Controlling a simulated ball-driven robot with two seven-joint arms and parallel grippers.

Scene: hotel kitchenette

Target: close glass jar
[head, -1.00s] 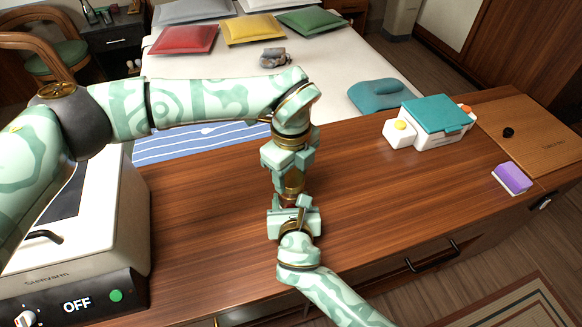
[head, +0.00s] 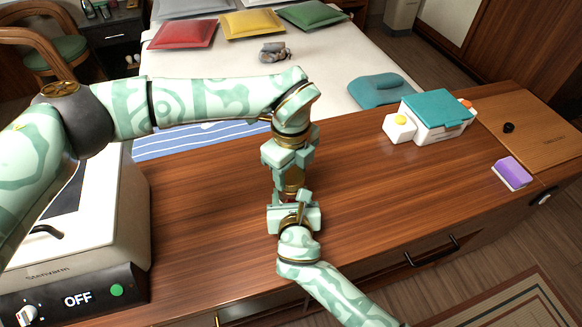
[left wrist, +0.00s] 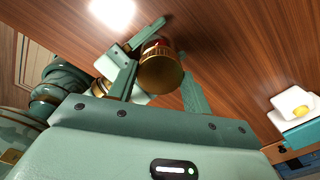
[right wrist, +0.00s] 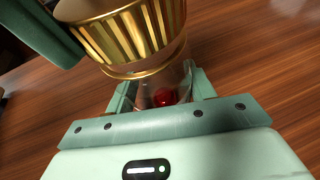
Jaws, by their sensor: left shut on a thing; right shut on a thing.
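The glass jar (right wrist: 177,80) is clear with something red (right wrist: 163,97) inside, seen in the right wrist view. My right gripper (head: 294,207) is shut on the jar from the front. The ribbed gold lid (right wrist: 125,38) is at the jar's top, its lower rim appearing to meet the glass; I cannot tell whether it is fully seated. My left gripper (head: 290,176) is above, pointing down and shut on the lid, which also shows between its fingers in the left wrist view (left wrist: 160,74). In the head view the grippers mostly hide jar and lid.
A white appliance (head: 75,255) marked OFF stands at the left of the wooden counter (head: 385,195). A white box with a teal lid (head: 437,112), a purple sponge (head: 512,172) and a wooden board (head: 540,130) are at the right. The counter between is clear.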

